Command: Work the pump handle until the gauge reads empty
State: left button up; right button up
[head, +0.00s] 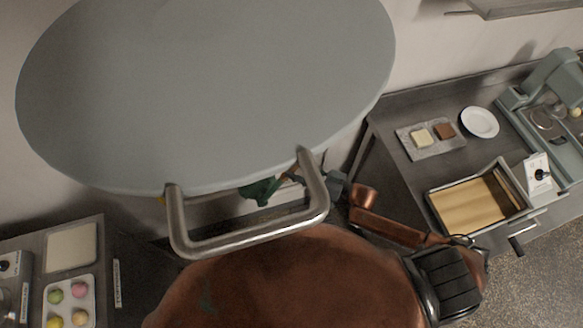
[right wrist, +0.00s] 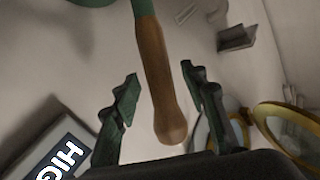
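In the right wrist view a brown wooden pump handle (right wrist: 155,70) on a green rod hangs down between the fingers of my right gripper (right wrist: 160,84). The fingers are apart, one on each side, with visible gaps to the wood. Round gold-rimmed dials (right wrist: 290,132) stand at the right in the wrist view; no reading is legible. My left gripper is not in view.
A large grey oval surface (head: 205,95) with a bent metal bar (head: 250,240) blocks much of the head view. A sign (right wrist: 62,158) reads "HIG".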

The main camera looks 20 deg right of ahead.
jog(key=shift+x, duration=1)
jog(key=shift+d, duration=0.1)
grip_shut()
